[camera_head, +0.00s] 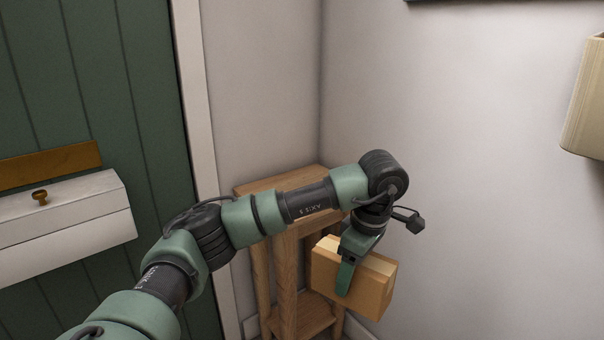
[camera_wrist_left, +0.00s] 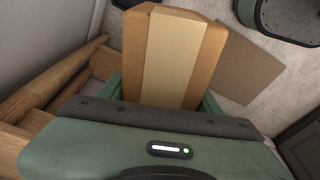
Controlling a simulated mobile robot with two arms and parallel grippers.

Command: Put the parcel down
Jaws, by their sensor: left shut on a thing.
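The parcel (camera_head: 372,291) is a tan cardboard box with a paler strip of tape along its top. My left gripper (camera_head: 347,268) is shut on the parcel and holds it in front and to the right of a wooden stand. In the left wrist view the parcel (camera_wrist_left: 172,58) sits between the green fingers, its taped face toward the camera. The gripper's fingertips are mostly hidden there. My right gripper is in neither view.
The wooden stand (camera_head: 257,184) has a top and a lower shelf (camera_head: 303,317) and stands in the room corner. A green door with a white box (camera_head: 70,212) is at left. A cream lampshade-like object (camera_head: 586,100) is at upper right. A flat brown mat-like patch (camera_wrist_left: 246,68) lies on the floor.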

